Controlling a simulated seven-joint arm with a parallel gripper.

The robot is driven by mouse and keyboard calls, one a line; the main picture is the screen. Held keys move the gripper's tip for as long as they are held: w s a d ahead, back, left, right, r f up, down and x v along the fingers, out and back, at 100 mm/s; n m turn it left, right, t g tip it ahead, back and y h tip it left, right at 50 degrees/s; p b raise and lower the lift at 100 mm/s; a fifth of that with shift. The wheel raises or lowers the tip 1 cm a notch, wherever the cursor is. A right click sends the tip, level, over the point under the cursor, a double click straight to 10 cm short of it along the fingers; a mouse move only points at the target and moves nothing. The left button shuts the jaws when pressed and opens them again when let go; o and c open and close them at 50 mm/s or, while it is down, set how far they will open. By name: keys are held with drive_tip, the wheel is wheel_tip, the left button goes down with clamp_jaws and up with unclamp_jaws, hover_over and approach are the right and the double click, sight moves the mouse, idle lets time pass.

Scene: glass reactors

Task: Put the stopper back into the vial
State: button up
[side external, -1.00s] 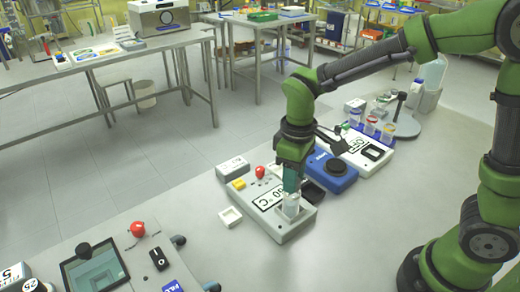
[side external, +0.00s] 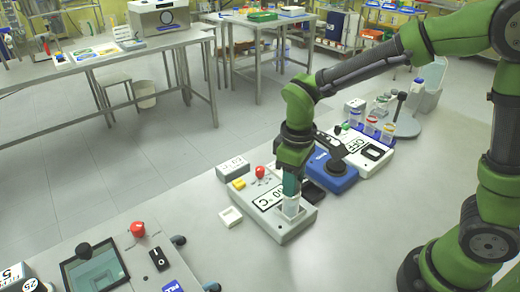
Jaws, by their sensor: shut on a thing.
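My gripper (side external: 291,184) points straight down over the white heating device marked °C (side external: 283,232). The vial (side external: 291,206) is a small pale, clear shape at the right end of that device, directly below my fingers. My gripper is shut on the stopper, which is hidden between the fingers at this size. The fingertips are at the top of the vial; I cannot tell whether the stopper is in the vial's mouth or just above it.
A small white square tray (side external: 230,217) lies left of the device. A blue device (side external: 328,172) and a white device marked OFF (side external: 362,152) stand behind it. Several colour-capped vials (side external: 372,127) stand in a rack farther back.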

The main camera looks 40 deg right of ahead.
drive_tip(key=o, duration=1.5)
drive_tip(key=shift+c, duration=0.2)
drive_tip(key=shift+r, duration=3.5)
